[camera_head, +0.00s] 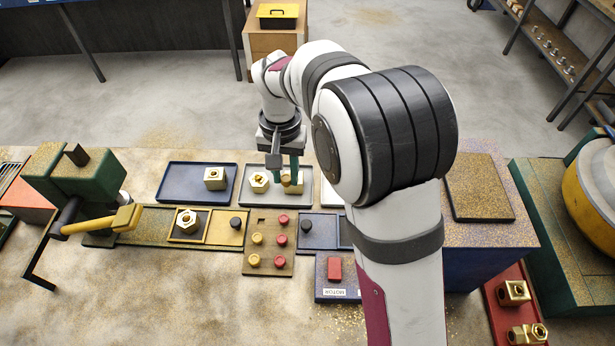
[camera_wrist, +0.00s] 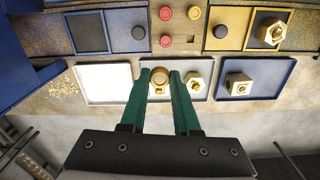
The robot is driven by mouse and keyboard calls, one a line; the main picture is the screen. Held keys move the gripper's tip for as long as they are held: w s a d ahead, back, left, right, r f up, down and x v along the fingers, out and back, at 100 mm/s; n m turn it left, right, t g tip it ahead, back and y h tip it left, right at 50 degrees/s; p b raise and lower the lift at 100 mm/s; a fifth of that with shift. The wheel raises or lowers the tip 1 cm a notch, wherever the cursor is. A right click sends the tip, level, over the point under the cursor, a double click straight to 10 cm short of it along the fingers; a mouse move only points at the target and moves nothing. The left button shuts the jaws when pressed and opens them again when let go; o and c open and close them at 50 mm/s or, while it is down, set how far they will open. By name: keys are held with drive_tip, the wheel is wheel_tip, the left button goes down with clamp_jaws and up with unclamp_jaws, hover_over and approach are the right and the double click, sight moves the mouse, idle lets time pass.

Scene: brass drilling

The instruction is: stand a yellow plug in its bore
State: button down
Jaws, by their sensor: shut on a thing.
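My gripper (camera_wrist: 159,75) has teal fingers and points down over the grey tray (camera_head: 300,201). It is shut on a small yellow plug (camera_wrist: 157,89), mostly hidden between the fingers. A round brass part (camera_wrist: 158,73) shows at the fingertips, on or just above the tray; I cannot tell whether the plug sits in its bore. Two more yellow plugs (camera_head: 257,239) stand in the brown rack (camera_head: 268,270), which has one empty square-looking hole.
Several red plugs (camera_head: 281,240) share the rack. A blue tray (camera_head: 180,195) at left holds a square brass part (camera_head: 215,178). A hex part (camera_head: 187,221) sits in a yellow-framed fixture by the green machine (camera_head: 80,180). A red motor button (camera_head: 334,268) is nearer. A white tray (camera_wrist: 107,80) is empty.

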drive_tip(key=s+a+f+n, duration=0.2)
drive_tip(key=a+n, duration=0.2)
drive_tip(key=a, duration=0.8)
drive_tip(key=s+a+f+n, duration=0.2)
drive_tip(key=a+n, duration=0.1)
drive_tip(key=a, duration=0.9)
drive_tip(key=shift+w+f, duration=0.15)
drive_tip(key=shift+f, duration=1.2)
drive_tip(key=shift+w+f, duration=0.1)
drive_tip(key=shift+f, duration=1.25)
drive_tip(key=shift+d+f, duration=0.1)
drive_tip(key=shift+f, duration=0.4)
drive_tip(key=shift+c, duration=0.4)
unclamp_jaws()
